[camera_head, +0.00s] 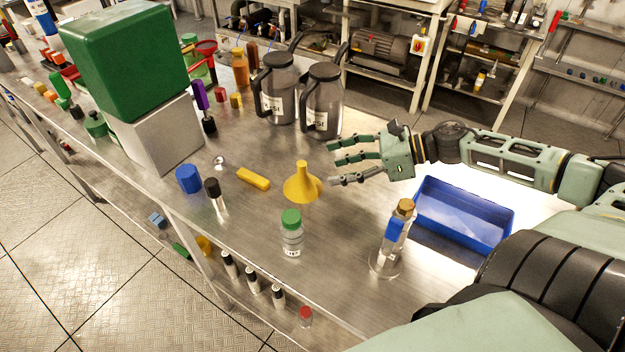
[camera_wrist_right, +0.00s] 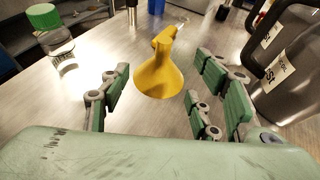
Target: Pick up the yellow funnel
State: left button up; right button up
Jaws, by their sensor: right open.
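The yellow funnel (camera_head: 301,184) stands on the metal table, wide end down and spout up. In the right wrist view the funnel (camera_wrist_right: 159,72) is ahead of and between the spread green fingers. My right gripper (camera_head: 334,162) comes in from the right, just right of the funnel and apart from it. Its fingers are open and empty; the right wrist view shows the gripper (camera_wrist_right: 155,98) with a wide gap between its fingers. My left gripper is not in view.
Two grey jugs (camera_head: 276,88) (camera_head: 322,102) stand behind the gripper. A blue tray (camera_head: 464,216) and a corked bottle (camera_head: 397,228) are at the right.

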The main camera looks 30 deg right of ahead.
aim_at(305, 173)
jog(key=x, duration=0.2)
jog(key=shift+w+a+b, duration=0.2)
jog(key=shift+a+b, duration=0.2)
jog(key=shift+w+a+f, duration=0.1)
jog(key=shift+w+a, duration=0.15)
jog(key=shift+x, duration=1.15)
jog(key=shift+w+a+f, duration=0.1)
jog(key=shift+w+a, duration=0.3)
jog(key=shift+a, duration=0.15)
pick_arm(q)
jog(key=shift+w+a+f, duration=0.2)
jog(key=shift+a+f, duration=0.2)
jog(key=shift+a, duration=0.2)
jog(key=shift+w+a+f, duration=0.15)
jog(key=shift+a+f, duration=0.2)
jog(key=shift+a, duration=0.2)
pick_arm(e)
jog(key=shift+a+f, duration=0.1)
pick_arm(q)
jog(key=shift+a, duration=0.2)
pick_arm(e)
jog(key=shift+c, duration=0.5)
jog(key=shift+s, duration=0.1)
jog(key=c, duration=1.2)
